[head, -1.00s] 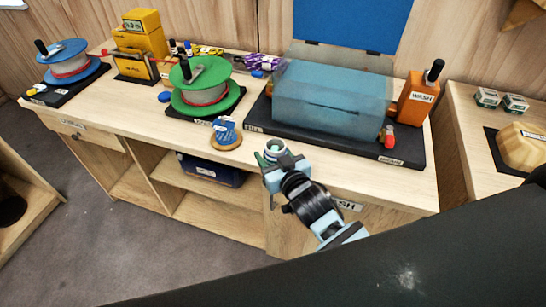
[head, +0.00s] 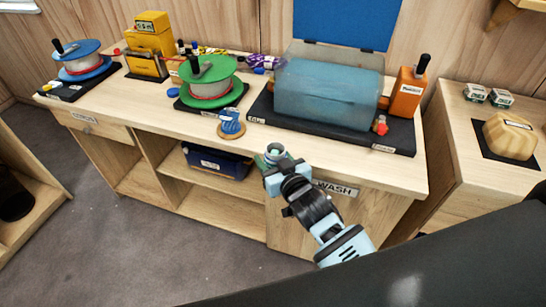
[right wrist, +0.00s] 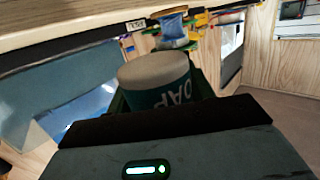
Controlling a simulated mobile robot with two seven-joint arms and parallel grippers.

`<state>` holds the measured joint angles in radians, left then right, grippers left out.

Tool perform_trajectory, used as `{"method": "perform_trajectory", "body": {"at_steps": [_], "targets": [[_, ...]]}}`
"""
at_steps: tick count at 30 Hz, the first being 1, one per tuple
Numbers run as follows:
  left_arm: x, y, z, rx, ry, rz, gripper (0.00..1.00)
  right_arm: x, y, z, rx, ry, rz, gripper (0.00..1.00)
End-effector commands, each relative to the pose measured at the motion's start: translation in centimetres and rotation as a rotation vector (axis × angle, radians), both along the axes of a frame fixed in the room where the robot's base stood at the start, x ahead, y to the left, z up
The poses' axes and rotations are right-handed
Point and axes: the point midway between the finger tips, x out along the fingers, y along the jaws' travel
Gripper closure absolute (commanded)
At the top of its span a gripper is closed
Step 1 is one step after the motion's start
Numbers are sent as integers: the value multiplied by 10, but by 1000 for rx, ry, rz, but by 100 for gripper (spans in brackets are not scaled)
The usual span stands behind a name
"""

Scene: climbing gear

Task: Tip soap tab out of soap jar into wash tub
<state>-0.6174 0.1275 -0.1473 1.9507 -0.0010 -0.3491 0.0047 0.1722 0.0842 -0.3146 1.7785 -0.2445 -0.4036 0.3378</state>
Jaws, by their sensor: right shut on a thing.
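My right gripper (head: 275,160) is shut on the soap jar (head: 275,151), in front of the counter's front edge. In the right wrist view the jar (right wrist: 158,85) is dark teal, with a pale round end and light letters reading "OAP", between green finger pads. I cannot make out the soap tab. The wash tub (head: 325,95) is a translucent blue box on a black base, behind and to the right of the jar and apart from it. A clear panel (head: 335,52) stands up behind the tub. My left gripper is not in view.
A blue spool (head: 230,122) stands near the front edge. A green reel (head: 208,80) is farther left. Bare counter (head: 300,140) lies before the tub.

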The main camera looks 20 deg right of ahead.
Motion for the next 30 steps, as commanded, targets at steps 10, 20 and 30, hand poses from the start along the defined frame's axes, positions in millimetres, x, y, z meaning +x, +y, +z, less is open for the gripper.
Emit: {"method": "perform_trajectory", "body": {"at_steps": [10, 20, 30], "targets": [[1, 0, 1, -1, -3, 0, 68, -50, -22, 21, 17, -4, -59, 75], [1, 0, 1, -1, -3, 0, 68, -122, -65, 59, 10, -2, -168, 75], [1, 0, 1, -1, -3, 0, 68, -143, -79, 72, 0, -1, -201, 75]]}}
